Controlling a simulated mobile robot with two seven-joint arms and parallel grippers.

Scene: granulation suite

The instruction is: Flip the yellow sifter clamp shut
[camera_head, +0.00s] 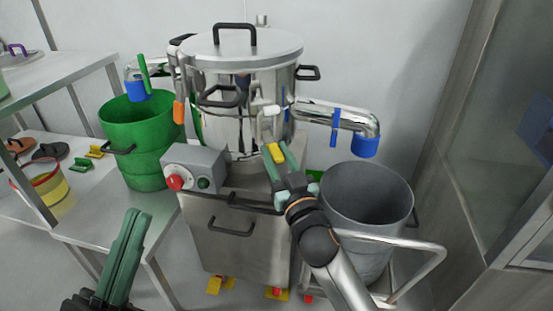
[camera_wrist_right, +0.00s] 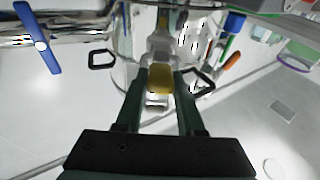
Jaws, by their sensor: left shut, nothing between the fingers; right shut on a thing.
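The yellow sifter clamp (camera_head: 276,153) is on the front of the steel sifter (camera_head: 225,130), below its lid. In the right wrist view its yellow grip (camera_wrist_right: 160,78) sits between my two fingers, with the pale metal clamp body beyond it. My right gripper (camera_head: 275,160) is shut on this yellow grip. The fingers hide part of the clamp, and I cannot tell whether its latch is engaged. My left gripper (camera_head: 130,225) is shut and empty at the lower left, apart from the sifter.
An orange clamp handle (camera_head: 179,110) hangs on the sifter's left side. A control box with a red button (camera_head: 175,183) stands below. A grey bin (camera_head: 367,195) stands right, under a blue-ended spout (camera_head: 365,146). A green bin (camera_head: 140,140) and steel table are left.

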